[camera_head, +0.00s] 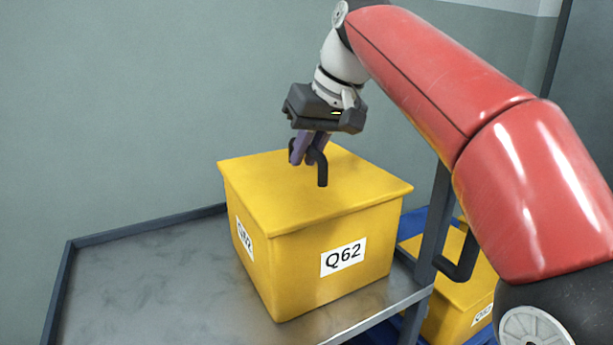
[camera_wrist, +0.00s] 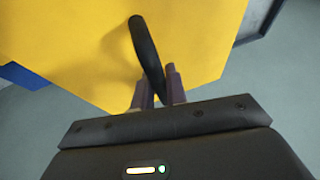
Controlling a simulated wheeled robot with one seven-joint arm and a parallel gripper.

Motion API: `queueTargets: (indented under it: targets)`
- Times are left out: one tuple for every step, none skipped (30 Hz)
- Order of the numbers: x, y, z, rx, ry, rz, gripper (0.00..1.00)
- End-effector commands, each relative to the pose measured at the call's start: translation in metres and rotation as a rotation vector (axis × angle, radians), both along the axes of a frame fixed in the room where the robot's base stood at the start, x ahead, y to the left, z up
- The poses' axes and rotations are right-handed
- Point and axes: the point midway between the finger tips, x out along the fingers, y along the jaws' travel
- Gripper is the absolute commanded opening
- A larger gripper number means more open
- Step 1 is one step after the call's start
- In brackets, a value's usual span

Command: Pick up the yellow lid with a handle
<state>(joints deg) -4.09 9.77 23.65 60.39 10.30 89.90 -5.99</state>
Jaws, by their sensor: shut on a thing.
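The yellow lid (camera_head: 280,195) lies on top of a yellow box (camera_head: 290,270) labelled Q62, with its edge resting along the box rim. A dark bar handle (camera_head: 322,172) stands up from the middle of the lid. My gripper (camera_head: 308,155) is above the lid, pointing down, and its fingers are shut on the handle. In the wrist view, the fingers (camera_wrist: 160,90) sit on both sides of the dark handle (camera_wrist: 145,45), over the yellow lid surface (camera_wrist: 80,40). Part of the handle is hidden by the fingers.
The box stands on a grey metal tabletop (camera_head: 140,285) with a raised dark rim. Another yellow box (camera_head: 460,300) with a dark handle is lower at the right, beside a dark upright post (camera_head: 432,225). The tabletop left of the box is clear. A plain wall is behind.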

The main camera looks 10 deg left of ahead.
Motion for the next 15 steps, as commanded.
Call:
queueTargets:
  targets:
    - [0.0,0.0,0.001,0.001,-0.001,0.0,0.0]
    - [0.0,0.0,0.001,0.001,-0.001,0.0,0.0]
    - [0.0,0.0,0.001,0.001,-0.001,0.0,0.0]
    - [0.0,0.0,0.001,0.001,-0.001,0.0,0.0]
    - [0.0,0.0,0.001,0.001,-0.001,0.0,0.0]
    - [0.0,0.0,0.002,0.001,-0.001,0.0,0.0]
    - [0.0,0.0,0.003,0.001,-0.002,0.0,0.0]
    - [0.0,0.0,0.004,0.001,-0.002,0.001,0.0]
    - [0.0,0.0,0.007,0.001,-0.002,0.001,0.0]
    - [0.0,0.0,0.009,0.001,-0.002,0.001,0.0]
    - [0.0,0.0,0.012,0.002,-0.001,0.001,0.0]
    - [0.0,0.001,0.018,0.002,-0.002,0.001,0.0]
    - [0.001,0.0,0.022,0.002,-0.002,0.001,0.0]
    - [0.001,0.0,0.028,0.002,-0.001,0.001,0.0]
    - [0.001,0.001,0.037,0.002,-0.004,0.0,0.0]
